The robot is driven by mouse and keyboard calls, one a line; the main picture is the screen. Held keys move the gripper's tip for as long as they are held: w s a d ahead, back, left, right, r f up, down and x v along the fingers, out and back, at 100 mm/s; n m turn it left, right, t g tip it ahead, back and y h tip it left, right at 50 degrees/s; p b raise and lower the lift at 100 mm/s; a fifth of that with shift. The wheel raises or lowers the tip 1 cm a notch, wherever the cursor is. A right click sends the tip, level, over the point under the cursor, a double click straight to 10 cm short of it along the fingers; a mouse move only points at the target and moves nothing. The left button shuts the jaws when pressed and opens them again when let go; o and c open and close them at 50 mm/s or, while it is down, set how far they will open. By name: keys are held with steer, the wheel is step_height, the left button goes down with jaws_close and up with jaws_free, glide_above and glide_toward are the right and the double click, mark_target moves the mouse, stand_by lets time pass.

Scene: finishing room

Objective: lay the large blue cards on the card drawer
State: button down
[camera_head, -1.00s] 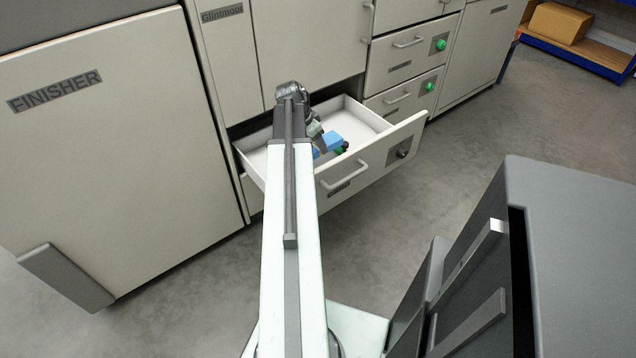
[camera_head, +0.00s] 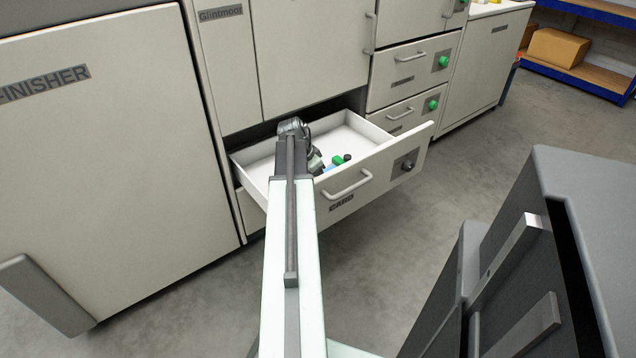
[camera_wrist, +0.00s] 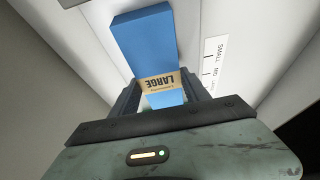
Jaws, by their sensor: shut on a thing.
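The card drawer (camera_head: 385,171) is pulled out, with a CARD label on its front and a white interior. My gripper (camera_head: 326,166) is over the open drawer, near the inner side of its front. In the wrist view my gripper (camera_wrist: 165,98) is shut on the large blue cards (camera_wrist: 146,42), a blue stack with a tan band reading LARGE. Only a small blue patch of the stack (camera_head: 330,169) shows in the head view, as my arm hides the rest. I cannot tell whether the stack touches the drawer floor.
A size strip (camera_wrist: 213,65) with SMALL printed on it lies on the white surface beside the cards. Shut drawers with green knobs (camera_head: 443,62) stand to the right. A FINISHER cabinet (camera_head: 110,160) stands left. The drawer's back is free.

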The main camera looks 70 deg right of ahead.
steer(key=shift+f+b, duration=0.2)
steer(key=shift+b, duration=0.1)
steer(key=c, duration=0.5)
jaws_free()
steer(key=shift+r, duration=0.1)
steer(key=shift+r+p, duration=0.5)
steer(key=shift+p, duration=0.1)
steer(key=p+v, duration=1)
steer(key=v, duration=0.1)
steer(key=shift+w+a+r+p, duration=0.15)
steer(key=shift+a+r+p, duration=0.1)
steer(key=shift+p, duration=0.1)
steer(key=shift+f, duration=0.1)
